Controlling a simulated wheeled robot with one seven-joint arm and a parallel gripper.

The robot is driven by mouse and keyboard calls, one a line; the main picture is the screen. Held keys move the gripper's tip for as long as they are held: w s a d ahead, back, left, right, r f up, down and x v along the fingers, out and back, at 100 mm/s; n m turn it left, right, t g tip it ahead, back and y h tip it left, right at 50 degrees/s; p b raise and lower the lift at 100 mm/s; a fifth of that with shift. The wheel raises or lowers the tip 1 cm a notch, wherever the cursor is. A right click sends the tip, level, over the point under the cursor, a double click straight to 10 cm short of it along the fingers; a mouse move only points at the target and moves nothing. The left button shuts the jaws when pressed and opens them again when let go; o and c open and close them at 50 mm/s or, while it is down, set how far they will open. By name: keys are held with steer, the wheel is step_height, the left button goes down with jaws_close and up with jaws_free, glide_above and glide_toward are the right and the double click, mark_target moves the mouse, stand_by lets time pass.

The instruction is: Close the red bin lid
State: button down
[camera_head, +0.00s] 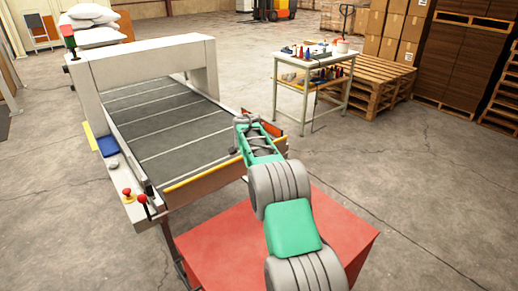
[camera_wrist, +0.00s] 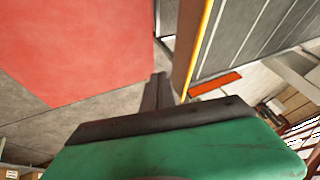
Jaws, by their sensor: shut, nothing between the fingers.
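The red bin (camera_head: 215,245) stands in front of the near end of the conveyor, and its broad red top looks flat. My arm crosses over it and hides its middle. In the wrist view, a plain red surface (camera_wrist: 75,45) fills the upper left. I cannot tell from these frames whether the lid is fully down. My gripper (camera_wrist: 158,82) is shut and empty. It is out past the bin's edge, with bare floor and the conveyor's end behind its fingers. In the head view, my gripper (camera_head: 247,122) is over the conveyor's near right corner.
The conveyor (camera_head: 165,115) with a yellow-edged end fills the left, with red buttons (camera_head: 127,192) at its near corner. A worktable (camera_head: 315,75) with bottles and tools stands behind. Pallets (camera_head: 375,80) and boxes are at the back right. The floor at the right is clear.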

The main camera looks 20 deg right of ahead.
steer(key=shift+w+a+f, duration=0.15)
steer(key=shift+w+f, duration=0.45)
steer(key=shift+f, duration=0.1)
steer(key=shift+w+a+f, duration=0.15)
steer(key=shift+w+f, duration=0.4)
steer(key=shift+f, duration=0.1)
